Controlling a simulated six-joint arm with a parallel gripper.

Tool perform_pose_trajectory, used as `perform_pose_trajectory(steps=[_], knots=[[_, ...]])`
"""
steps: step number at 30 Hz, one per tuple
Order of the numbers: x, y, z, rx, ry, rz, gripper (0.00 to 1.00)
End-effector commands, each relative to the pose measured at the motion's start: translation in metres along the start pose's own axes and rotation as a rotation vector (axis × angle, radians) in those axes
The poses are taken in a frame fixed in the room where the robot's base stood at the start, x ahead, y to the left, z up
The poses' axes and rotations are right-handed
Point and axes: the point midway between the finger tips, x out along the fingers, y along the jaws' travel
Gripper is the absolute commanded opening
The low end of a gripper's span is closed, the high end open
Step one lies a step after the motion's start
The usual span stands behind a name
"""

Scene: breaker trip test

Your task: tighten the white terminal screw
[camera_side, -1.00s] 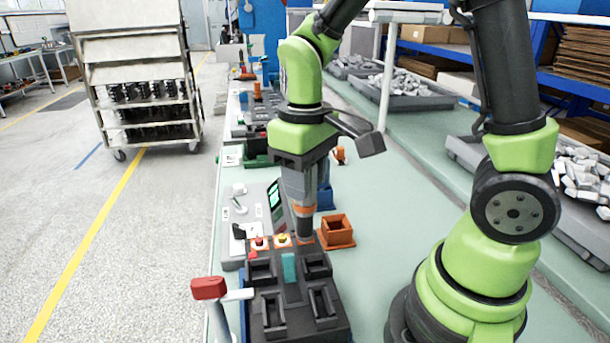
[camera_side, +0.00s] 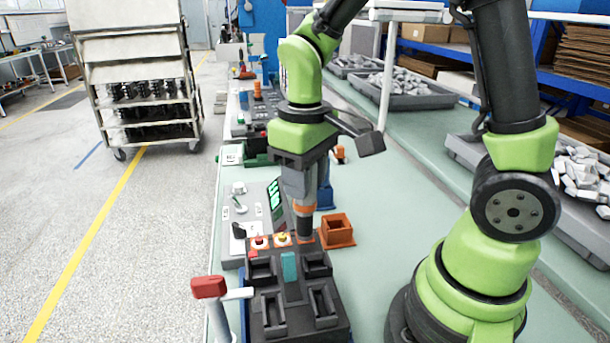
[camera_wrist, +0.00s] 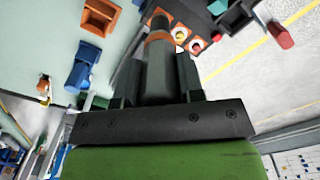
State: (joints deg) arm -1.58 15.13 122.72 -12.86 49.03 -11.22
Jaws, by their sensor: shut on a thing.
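My gripper (camera_side: 299,186) points down over the dark breaker block (camera_side: 264,327) and is shut on a grey driver tool with an orange band (camera_side: 305,209). In the wrist view the tool (camera_wrist: 158,85) stands between the two fingers of my gripper (camera_wrist: 157,72). Its dark tip (camera_side: 305,229) is down at the right end of a row of terminals on the block's back edge. A red terminal screw (camera_side: 260,242) and a yellow terminal screw (camera_side: 283,239) show to its left. The white terminal screw is not clearly visible; the tool tip hides the right-hand terminal.
An orange open box (camera_side: 337,230) stands just right of the block, with a blue holder (camera_side: 325,197) behind it. A grey panel with a lit green display (camera_side: 276,200) is behind left. A red-handled lever (camera_side: 209,288) stands at the front left.

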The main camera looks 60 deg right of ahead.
Motion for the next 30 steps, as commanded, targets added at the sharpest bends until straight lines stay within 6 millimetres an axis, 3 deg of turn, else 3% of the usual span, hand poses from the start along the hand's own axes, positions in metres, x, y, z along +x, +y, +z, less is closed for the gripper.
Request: perform_pose_trajectory(steps=[8, 30], knots=[[-0.003, 0.000, -0.001, 0.000, 0.003, 0.000, 0.12], [-0.049, 0.000, -0.001, 0.000, 0.004, 0.000, 0.12]])
